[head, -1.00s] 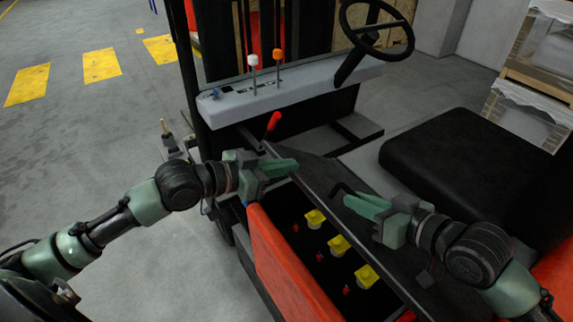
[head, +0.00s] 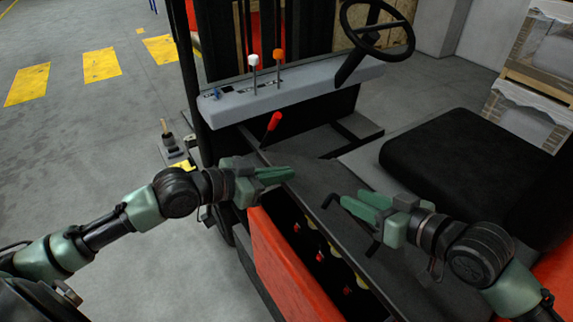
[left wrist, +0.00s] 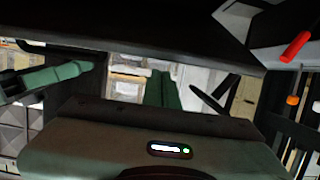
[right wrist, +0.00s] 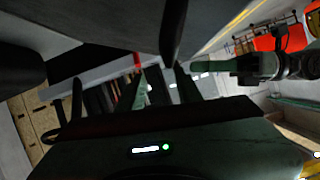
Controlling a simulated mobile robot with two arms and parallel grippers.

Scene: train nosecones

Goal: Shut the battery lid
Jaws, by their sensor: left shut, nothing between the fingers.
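The battery lid (head: 312,180) is a long dark panel of the forklift, partly lowered over the battery compartment (head: 313,262). A strip of the compartment still shows between the lid and the red side panel (head: 283,262). A dark bent handle (head: 331,198) stands at the lid's edge. My left gripper (head: 289,174) is shut and empty, at the lid's far end; its fingers lie together in the left wrist view (left wrist: 162,88). My right gripper (head: 352,198) is open above the lid beside the handle; its fingers stand apart in the right wrist view (right wrist: 162,88).
Red caps (head: 319,256) and partly covered yellow caps (head: 334,249) show in the compartment. The black seat (head: 460,160) is right of the lid. The steering wheel (head: 377,27), grey console (head: 300,82) and red-knobbed lever (head: 273,122) stand beyond.

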